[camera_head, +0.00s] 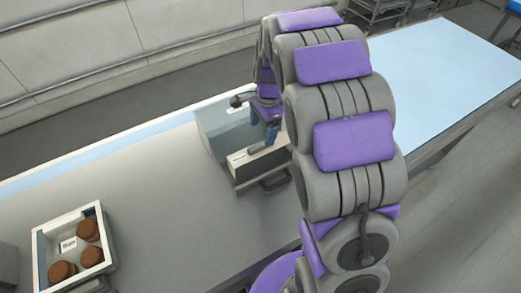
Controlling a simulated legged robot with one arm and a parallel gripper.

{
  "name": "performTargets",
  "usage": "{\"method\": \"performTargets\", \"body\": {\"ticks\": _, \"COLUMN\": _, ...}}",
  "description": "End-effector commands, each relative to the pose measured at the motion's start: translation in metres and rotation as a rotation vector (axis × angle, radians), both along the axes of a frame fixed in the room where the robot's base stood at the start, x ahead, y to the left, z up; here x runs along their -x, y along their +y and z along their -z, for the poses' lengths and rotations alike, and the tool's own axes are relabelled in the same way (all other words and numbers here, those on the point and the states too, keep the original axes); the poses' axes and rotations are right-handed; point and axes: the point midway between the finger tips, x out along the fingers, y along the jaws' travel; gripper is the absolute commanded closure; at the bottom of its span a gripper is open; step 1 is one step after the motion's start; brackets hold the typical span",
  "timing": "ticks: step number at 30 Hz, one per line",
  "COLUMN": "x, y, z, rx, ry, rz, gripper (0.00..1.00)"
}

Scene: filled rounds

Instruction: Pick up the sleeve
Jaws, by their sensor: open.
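My gripper (268,135) is at the end of my purple and grey arm, pointing down over a box-like container (262,168) near the middle of the table. The container has a pale front wall with a small mark and a dark handle on its near side. My gripper is open; its fingertips are small and partly hidden by the arm and container. I cannot make out a sleeve for sure; the container's inside is mostly hidden.
A white tray (39,250) at the lower left holds several brown rounds (88,230) and a white labelled card (68,245). The grey table (160,195) between tray and container is clear. A pale blue surface (445,75) lies at right. Racks (385,12) stand behind.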

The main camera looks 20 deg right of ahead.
Motion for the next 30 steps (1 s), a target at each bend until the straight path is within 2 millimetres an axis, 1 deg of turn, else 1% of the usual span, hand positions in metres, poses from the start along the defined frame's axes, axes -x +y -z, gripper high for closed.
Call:
{"method": "performTargets", "body": {"ticks": 1, "x": 0.001, "y": 0.002, "z": 0.012, "rx": -0.001, "ry": 0.003, "rz": -0.001, "gripper": 0.15}}
{"method": "performTargets", "body": {"ticks": 6, "x": 0.001, "y": 0.004, "z": 0.035, "rx": 0.0, "ry": -0.001, "rz": -0.001, "gripper": 0.15}}
{"method": "performTargets", "body": {"ticks": 14, "x": 0.004, "y": 0.006, "z": 0.047, "rx": -0.001, "ry": 0.001, "rz": -0.001, "gripper": 0.15}}
{"method": "performTargets", "body": {"ticks": 17, "x": 0.007, "y": 0.007, "z": 0.057, "rx": 0.0, "ry": 0.002, "rz": -0.001, "gripper": 0.15}}
{"method": "performTargets", "body": {"ticks": 21, "x": 0.011, "y": 0.009, "z": 0.077, "rx": -0.001, "ry": 0.001, "rz": -0.002, "gripper": 0.15}}
{"method": "performTargets", "body": {"ticks": 24, "x": 0.011, "y": 0.011, "z": 0.09, "rx": -0.001, "ry": 0.002, "rz": -0.002, "gripper": 0.15}}
{"method": "performTargets", "body": {"ticks": 27, "x": 0.011, "y": 0.011, "z": 0.095, "rx": 0.0, "ry": -0.001, "rz": -0.001, "gripper": 0.15}}
{"method": "performTargets", "body": {"ticks": 30, "x": 0.011, "y": 0.011, "z": 0.095, "rx": 0.0, "ry": -0.002, "rz": -0.001, "gripper": 0.15}}
